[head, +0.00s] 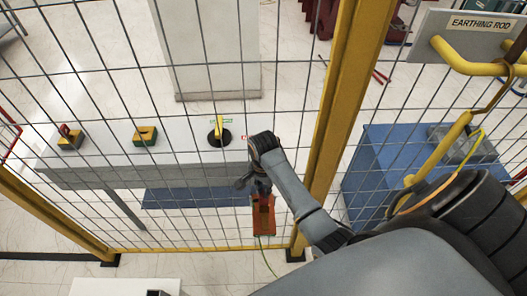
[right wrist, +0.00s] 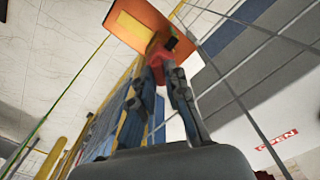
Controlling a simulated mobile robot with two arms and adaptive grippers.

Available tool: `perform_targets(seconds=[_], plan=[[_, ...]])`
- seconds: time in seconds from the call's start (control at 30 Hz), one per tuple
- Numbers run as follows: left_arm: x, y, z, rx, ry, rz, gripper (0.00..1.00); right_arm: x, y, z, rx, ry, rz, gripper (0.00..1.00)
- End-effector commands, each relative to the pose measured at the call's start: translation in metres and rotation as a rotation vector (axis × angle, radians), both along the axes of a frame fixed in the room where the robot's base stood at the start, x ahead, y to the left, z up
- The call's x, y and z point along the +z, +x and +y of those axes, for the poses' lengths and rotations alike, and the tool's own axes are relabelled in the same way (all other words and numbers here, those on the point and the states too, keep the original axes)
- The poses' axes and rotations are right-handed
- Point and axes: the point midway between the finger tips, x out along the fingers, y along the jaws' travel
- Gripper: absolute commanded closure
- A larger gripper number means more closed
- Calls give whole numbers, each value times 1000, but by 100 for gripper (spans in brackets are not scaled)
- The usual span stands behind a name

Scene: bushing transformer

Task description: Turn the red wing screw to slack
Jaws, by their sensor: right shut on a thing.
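The red wing screw (right wrist: 158,62) shows between the fingertips of my right gripper (right wrist: 160,78) in the right wrist view. The fingers are shut on it, and they hide part of it. It sits at an orange block (right wrist: 148,24) with a yellow patch. In the head view the orange block (head: 262,222) is below my right gripper (head: 262,188), by the wire fence, and the screw is mostly hidden there. My left gripper is in neither view.
A wire fence with yellow posts (head: 335,110) stands in front of me. Behind it is a grey bench (head: 105,175) with several switches. A blue cabinet (head: 385,165) is at right. Yellow rods hang by the "EARTHING ROD" sign (head: 482,24). A thin green cable (head: 264,256) hangs below the block.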

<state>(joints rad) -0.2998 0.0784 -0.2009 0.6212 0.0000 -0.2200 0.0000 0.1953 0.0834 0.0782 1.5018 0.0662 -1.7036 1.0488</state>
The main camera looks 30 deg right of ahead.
Motion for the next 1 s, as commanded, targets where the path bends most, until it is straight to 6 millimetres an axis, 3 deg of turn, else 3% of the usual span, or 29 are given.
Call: perform_targets(seconds=[1.0], plan=[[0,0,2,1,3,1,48,0,0,-1,967,-1,1,100]])
